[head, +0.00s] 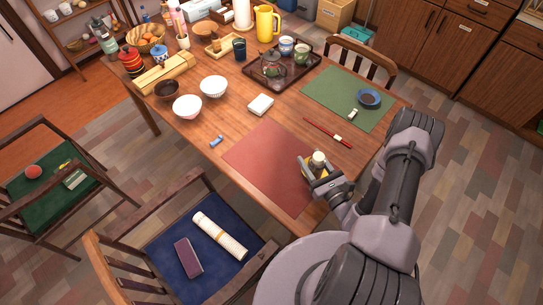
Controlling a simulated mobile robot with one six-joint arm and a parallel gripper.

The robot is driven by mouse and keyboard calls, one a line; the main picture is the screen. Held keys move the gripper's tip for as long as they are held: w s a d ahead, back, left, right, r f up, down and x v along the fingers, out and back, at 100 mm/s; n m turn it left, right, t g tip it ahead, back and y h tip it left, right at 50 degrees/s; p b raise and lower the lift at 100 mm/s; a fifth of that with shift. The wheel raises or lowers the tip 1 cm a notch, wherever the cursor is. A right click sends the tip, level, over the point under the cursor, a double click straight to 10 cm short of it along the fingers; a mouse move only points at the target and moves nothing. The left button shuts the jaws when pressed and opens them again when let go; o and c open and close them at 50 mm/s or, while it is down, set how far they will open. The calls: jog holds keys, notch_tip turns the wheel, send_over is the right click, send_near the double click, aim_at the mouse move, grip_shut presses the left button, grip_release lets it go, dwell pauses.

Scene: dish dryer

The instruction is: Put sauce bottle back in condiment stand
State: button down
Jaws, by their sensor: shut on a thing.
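My gripper (317,176) is at the right edge of the red placemat (268,160), near the table's front right edge. It is shut on a small bottle with a pale cap (318,158), which looks like the sauce bottle. The bottle looks roughly upright between the fingers. Its lower part is partly hidden, and I cannot tell whether it touches the mat. A small light wooden holder (222,46) with small items in it stands at the back of the table; it may be the condiment stand.
A dark tray (302,74) with a teapot and cups stands at the back right. White bowls (187,106), a dark bowl, a white box (261,105), a blue item (217,141) and red chopsticks (327,131) lie between. A green placemat (343,98) is at right. Chairs stand around the table.

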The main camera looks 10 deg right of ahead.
jog(key=w+a+b, duration=0.1)
jog(key=w+a, duration=0.2)
jog(key=w+a+f+b, duration=0.1)
jog(key=w+a, duration=0.2)
jog(key=w+a+b, duration=0.1)
jog(key=w+a, duration=0.1)
jog(key=w, duration=0.2)
jog(key=shift+w+a+f, duration=0.1)
jog(key=shift+a+f, duration=0.05)
jog(key=shift+a, duration=0.25)
jog(key=shift+w+a+f, duration=0.1)
jog(key=shift+f, duration=0.15)
jog(key=shift+f+b, duration=1)
jog(key=shift+f, duration=0.45)
jog(key=shift+f, duration=0.15)
jog(key=c, duration=0.7)
grip_release()
jog(key=shift+o, duration=0.2)
